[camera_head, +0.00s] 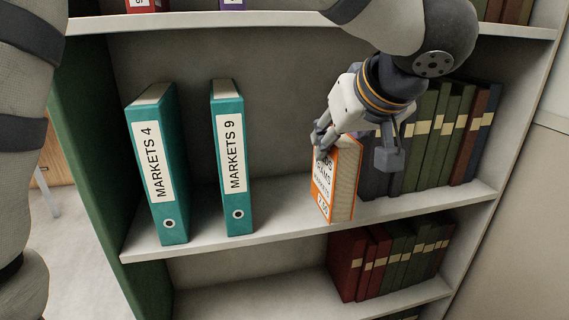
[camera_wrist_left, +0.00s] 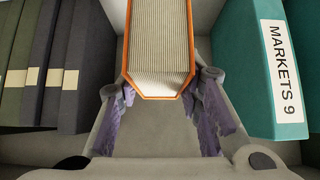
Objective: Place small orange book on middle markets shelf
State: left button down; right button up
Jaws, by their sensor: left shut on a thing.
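The small orange book (camera_head: 322,186) is upright on or just above the middle shelf (camera_head: 275,232), near its front edge. I cannot tell whether its bottom touches the board. It is between the MARKETS 9 binder (camera_head: 234,158) and a row of dark books. My left gripper (camera_head: 355,148) comes from above and is shut on the book's upper part. In the left wrist view, the orange book (camera_wrist_left: 160,50) shows its page edges between the left gripper's (camera_wrist_left: 160,100) purple-padded fingers. My right gripper is not in view.
The teal MARKETS 4 binder (camera_head: 158,165) stands left of MARKETS 9, with a gap between them. Several dark books (camera_head: 440,135) fill the right of the same shelf. Red and green books (camera_head: 385,260) stand on the shelf below. The upper shelf (camera_head: 210,20) overhangs at the top.

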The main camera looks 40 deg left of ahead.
pick_arm(q)
jog(key=w+a, duration=0.9)
jog(key=a, duration=0.2)
notch_tip(320, 180, down, 7)
jog(key=shift+w, duration=0.15)
jog(key=shift+d, duration=0.1)
jog(key=shift+f, duration=0.15)
jog(key=c, duration=1.1)
grip_release()
